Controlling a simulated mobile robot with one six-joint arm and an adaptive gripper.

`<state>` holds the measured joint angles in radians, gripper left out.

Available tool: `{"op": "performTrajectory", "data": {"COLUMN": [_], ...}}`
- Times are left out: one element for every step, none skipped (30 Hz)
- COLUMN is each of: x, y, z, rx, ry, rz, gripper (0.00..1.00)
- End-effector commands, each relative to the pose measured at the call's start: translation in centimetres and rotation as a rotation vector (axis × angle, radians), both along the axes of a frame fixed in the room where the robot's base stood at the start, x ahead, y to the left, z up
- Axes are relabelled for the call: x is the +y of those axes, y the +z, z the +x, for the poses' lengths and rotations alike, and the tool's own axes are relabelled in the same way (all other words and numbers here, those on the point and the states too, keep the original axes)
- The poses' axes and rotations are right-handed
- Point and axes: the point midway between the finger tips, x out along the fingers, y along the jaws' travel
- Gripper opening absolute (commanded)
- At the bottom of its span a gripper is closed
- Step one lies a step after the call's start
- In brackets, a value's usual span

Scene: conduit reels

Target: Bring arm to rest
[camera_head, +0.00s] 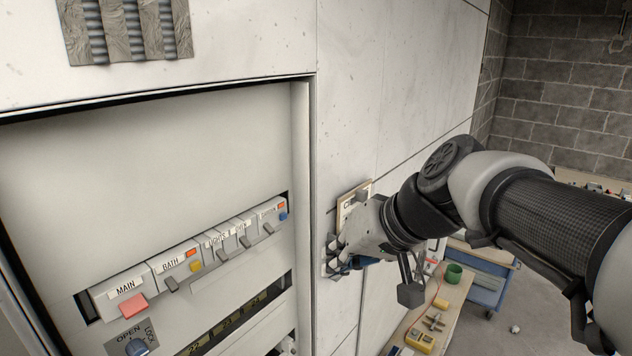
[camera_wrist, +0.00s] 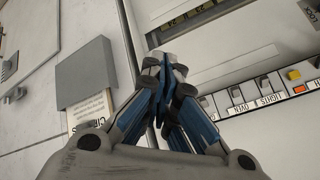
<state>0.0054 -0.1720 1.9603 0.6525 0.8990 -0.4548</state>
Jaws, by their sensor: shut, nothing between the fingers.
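My gripper (camera_head: 338,256) is at the wall just right of the electrical panel's frame in the head view, and part of it is hidden by its own body. In the wrist view my gripper (camera_wrist: 170,72) has its blue-padded fingers together and empty. The panel (camera_head: 140,170) is open, with a row of breakers (camera_head: 190,258) labelled MAIN, BATH and others. The breakers also show at the right of the wrist view (camera_wrist: 265,92). I cannot tell whether the fingertips touch the wall.
A labelled card (camera_head: 352,200) is on the wall beside my gripper, with a grey box (camera_wrist: 86,72) above it in the wrist view. A workbench (camera_head: 447,318) at lower right holds a green cup (camera_head: 454,273) and yellow parts. A blue cart (camera_head: 486,291) stands behind it.

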Motion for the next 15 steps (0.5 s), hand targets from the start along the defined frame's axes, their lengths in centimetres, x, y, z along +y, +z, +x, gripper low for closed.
{"op": "performTrajectory", "data": {"x": [-0.5,-1.0,-1.7,-2.2,-2.8,-3.6,-4.3,-4.9,-5.8,-6.4,-7.1,-7.8,-8.4,-9.0,-9.6], "y": [-2.7,-4.0,-6.1,-7.7,-9.3,-11.5,-13.1,-14.8,-16.9,-18.4,-19.9,-21.7,-23.0,-24.2,-25.5], "z": [-1.6,-2.7,-4.2,-5.5,-6.7,-8.4,-9.6,-10.8,-12.4,-13.5,-14.5,-15.8,-16.7,-17.5,-18.4], "rx": [0.012,0.023,0.037,0.049,0.061,0.075,0.086,0.096,0.109,0.116,0.124,0.132,0.137,0.141,0.146], "ry": [-0.008,-0.016,-0.028,-0.040,-0.051,-0.067,-0.079,-0.091,-0.110,-0.124,-0.138,-0.154,-0.166,-0.177,-0.193], "rz": [-0.025,-0.043,-0.071,-0.094,-0.117,-0.150,-0.174,-0.199,-0.230,-0.253,-0.275,-0.303,-0.323,-0.342,-0.363], "gripper": [0.00,0.00,0.00,0.00,0.00,0.00,0.00,0.00,0.00,0.00,0.00,0.00,0.00,0.00,0.00]}}
